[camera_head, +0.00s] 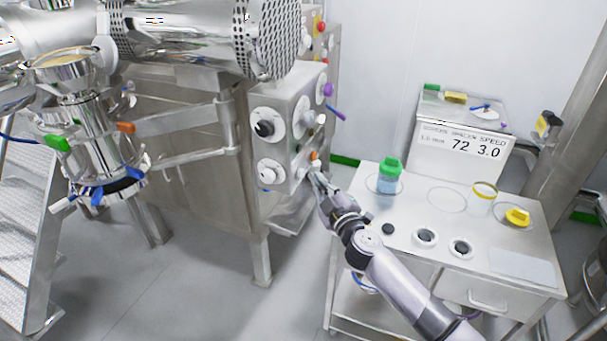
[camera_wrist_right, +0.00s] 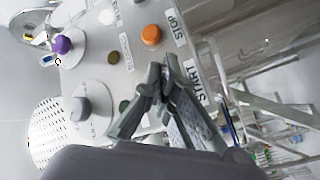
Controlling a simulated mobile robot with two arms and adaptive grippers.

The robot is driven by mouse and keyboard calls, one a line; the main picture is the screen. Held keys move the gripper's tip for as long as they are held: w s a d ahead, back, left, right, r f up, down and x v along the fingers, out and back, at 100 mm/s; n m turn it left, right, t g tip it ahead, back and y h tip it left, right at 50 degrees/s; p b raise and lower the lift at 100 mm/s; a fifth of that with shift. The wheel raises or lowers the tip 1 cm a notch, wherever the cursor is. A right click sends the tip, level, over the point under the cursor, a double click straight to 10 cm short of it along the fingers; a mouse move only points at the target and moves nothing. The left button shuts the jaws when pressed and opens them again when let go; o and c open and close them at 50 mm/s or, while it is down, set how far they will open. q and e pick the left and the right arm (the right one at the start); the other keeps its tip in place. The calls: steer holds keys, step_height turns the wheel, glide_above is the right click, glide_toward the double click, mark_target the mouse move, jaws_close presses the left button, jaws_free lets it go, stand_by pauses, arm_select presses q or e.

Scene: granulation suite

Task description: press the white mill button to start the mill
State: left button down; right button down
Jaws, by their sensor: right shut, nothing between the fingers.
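A grey control panel (camera_head: 285,112) stands on the side of the steel machine. On its right face are an orange button (camera_head: 315,155) and, just below it, a small white button (camera_head: 315,164). My right gripper (camera_head: 317,174) is shut and empty, with its tips right at the white button; I cannot tell whether they touch it. In the right wrist view the closed fingertips (camera_wrist_right: 166,74) lie between the orange button (camera_wrist_right: 151,35), labelled STOP, and the START label (camera_wrist_right: 197,80). The white button is hidden behind the fingers there. My left gripper is not in view.
A purple knob (camera_head: 328,90) and other knobs sit higher on the panel. A steel table (camera_head: 400,265) to the right bears a green-capped jar (camera_head: 389,177), a yellow-rimmed cup (camera_head: 484,194) and a display (camera_head: 465,143). A steel mill (camera_head: 100,145) hangs at left.

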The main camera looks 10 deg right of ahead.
steer(key=shift+a, duration=0.1)
stand_by(0.5)
steer(key=shift+w+a, duration=0.25)
